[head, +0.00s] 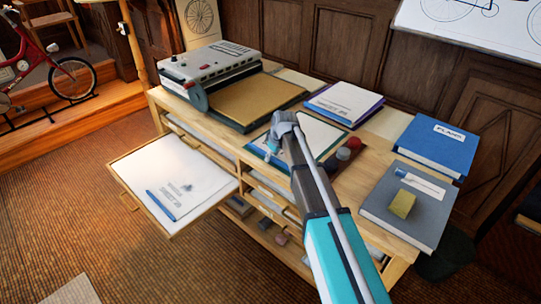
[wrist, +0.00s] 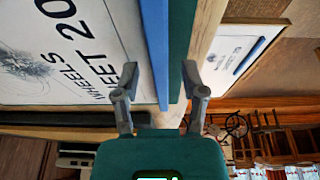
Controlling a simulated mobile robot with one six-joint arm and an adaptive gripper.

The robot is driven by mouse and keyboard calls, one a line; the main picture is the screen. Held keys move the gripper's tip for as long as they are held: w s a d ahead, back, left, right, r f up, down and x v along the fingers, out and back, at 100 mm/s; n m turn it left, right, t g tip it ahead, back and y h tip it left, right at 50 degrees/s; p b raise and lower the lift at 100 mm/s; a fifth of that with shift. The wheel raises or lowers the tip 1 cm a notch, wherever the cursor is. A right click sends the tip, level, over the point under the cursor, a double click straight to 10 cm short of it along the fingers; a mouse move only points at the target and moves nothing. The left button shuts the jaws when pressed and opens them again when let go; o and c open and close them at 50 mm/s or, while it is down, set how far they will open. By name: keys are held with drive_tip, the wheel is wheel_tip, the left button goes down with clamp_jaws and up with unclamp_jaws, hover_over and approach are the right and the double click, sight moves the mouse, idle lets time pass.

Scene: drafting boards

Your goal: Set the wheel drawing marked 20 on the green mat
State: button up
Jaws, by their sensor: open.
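The wheel drawing marked 20 (head: 318,136) is a white sheet at the middle of the cabinet top. In the wrist view the drawing (wrist: 75,45) reads "WHEELS SHEET 20" and has a blue strip along one edge. A narrow green border, the green mat (wrist: 181,40), shows beyond that strip, so the drawing appears to lie on the mat. My gripper (head: 272,146) is over this edge of the drawing. In the wrist view my gripper (wrist: 160,98) is open, its fingers apart on either side of the blue strip. My arm hides part of the drawing.
Another wheel sheet with a blue strip lies in the pulled-out drawer (head: 122,176); its number is unclear. A grey machine (head: 210,62) with a brown bed stands behind left.

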drive_tip(key=shift+r, duration=0.2)
drive_tip(key=p+v, duration=1.1)
drive_tip(key=shift+r, duration=0.3)
drive_tip(key=shift+s+d, duration=0.1)
drive_tip(key=shift+s, duration=0.05)
idle(0.8)
drive_tip(key=s+d+m+g+h, duration=0.2)
drive_tip(key=s+d+m, duration=0.8)
drive_tip(key=s+d, duration=0.9)
drive_tip(key=s, duration=0.4)
drive_tip(key=shift+s+d+f+h, duration=0.3)
drive_tip(key=shift+f, duration=0.1)
drive_tip(key=shift+a, duration=0.1)
